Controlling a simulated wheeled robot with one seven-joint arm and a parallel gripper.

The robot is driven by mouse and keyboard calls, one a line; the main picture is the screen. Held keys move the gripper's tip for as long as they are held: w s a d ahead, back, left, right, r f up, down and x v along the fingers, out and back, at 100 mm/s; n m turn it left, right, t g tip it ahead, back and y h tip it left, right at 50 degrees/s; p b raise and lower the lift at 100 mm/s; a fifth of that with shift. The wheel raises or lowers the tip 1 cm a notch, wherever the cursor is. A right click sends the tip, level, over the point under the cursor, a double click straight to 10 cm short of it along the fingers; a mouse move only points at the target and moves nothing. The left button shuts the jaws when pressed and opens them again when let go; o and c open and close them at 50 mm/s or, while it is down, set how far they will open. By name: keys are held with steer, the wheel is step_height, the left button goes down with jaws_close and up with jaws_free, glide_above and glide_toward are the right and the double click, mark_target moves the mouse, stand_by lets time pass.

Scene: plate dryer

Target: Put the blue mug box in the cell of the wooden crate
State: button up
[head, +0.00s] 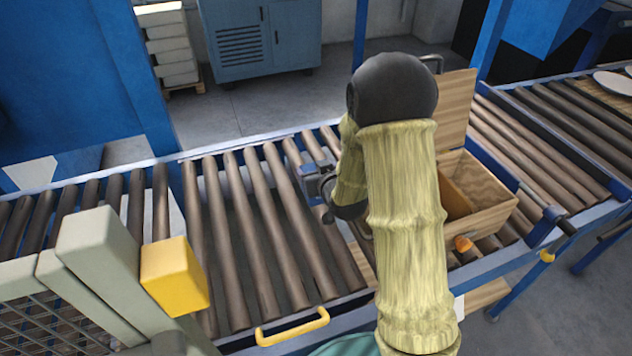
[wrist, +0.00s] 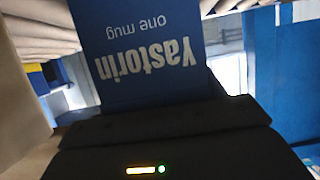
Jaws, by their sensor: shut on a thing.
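The blue mug box (wrist: 150,50) fills the upper middle of the wrist view, its white lettering "Yastorin one mug" upside down. My gripper (wrist: 160,125) is shut on it; the fingertips are not clear there. In the head view my gripper (head: 318,180) is above the rollers, left of my arm, and I cannot make out the box. The wooden crate (head: 482,218) stands on the conveyor to the right of my arm, with its lid (head: 456,105) raised. A divider splits its inside into cells; my arm hides its left part. My gripper is apart from the crate, to its left.
The roller conveyor (head: 235,230) is bare left of my gripper. A yellow block (head: 175,275) on a grey frame stands at the front left, and a yellow handle (head: 292,327) is at the near edge. A blue cabinet (head: 262,40) stands behind.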

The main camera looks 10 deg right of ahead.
steer(key=shift+f, duration=2.1)
steer(key=shift+f, duration=0.15)
steer(key=o, duration=1.2)
